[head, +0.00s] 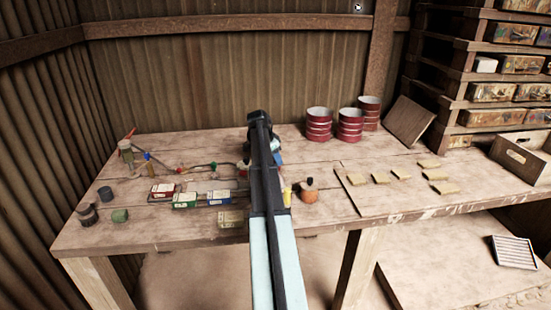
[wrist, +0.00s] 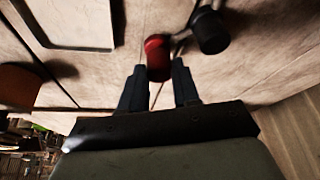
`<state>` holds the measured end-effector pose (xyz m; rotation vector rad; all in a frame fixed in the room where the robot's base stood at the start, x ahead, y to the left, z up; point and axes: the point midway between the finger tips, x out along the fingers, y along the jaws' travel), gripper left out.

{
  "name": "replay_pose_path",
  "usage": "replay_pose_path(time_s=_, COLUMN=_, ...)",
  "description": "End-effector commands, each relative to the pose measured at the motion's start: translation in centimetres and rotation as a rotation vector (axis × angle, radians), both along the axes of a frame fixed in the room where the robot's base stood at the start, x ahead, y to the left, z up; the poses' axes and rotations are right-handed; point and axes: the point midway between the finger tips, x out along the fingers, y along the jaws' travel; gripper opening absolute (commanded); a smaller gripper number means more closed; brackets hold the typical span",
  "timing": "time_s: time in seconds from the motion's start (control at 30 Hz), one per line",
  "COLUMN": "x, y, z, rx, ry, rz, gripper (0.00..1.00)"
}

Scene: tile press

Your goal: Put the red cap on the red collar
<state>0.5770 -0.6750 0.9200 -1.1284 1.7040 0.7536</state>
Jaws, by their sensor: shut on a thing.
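My gripper is shut on the red cap (wrist: 158,58), which sits between the fingertips in the wrist view (wrist: 159,84). In the head view my own arm hides the fingertips and most of what lies under them. A small red piece (head: 243,173) shows at the right end of the dark pipe line, just left of my arm; it looks like the red collar, but I cannot tell for certain. In the wrist view a black cylinder (wrist: 210,30) lies just beyond the cap, to its right. I cannot tell whether the cap touches anything below.
Blue (head: 147,156) and green (head: 213,166) collars sit along the pipe. Red (head: 163,190), green (head: 185,201) and blue (head: 220,197) boxes lie in front. An orange bottle (head: 309,191) stands right of my arm. Red-banded tins (head: 319,124) stand behind. Small caps (head: 120,215) lie front left.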

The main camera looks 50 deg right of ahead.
Motion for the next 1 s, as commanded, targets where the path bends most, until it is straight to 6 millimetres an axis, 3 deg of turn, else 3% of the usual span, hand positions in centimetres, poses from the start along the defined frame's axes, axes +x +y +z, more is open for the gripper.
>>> replay_pose_path(time_s=0.57, x=-0.01, y=0.01, z=-0.99, rx=0.0, ry=0.001, rz=0.0, gripper=0.03)
replay_pose_path(time_s=0.6, x=-0.01, y=0.0, z=-0.95, rx=0.0, ry=0.0, rz=0.0, gripper=0.35)
replay_pose_path(time_s=0.7, x=-0.01, y=0.01, z=-0.93, rx=0.0, ry=0.0, rz=0.0, gripper=0.42)
replay_pose_path(time_s=1.0, x=0.05, y=0.1, z=-0.61, rx=0.0, ry=0.0, rz=0.0, gripper=0.42)
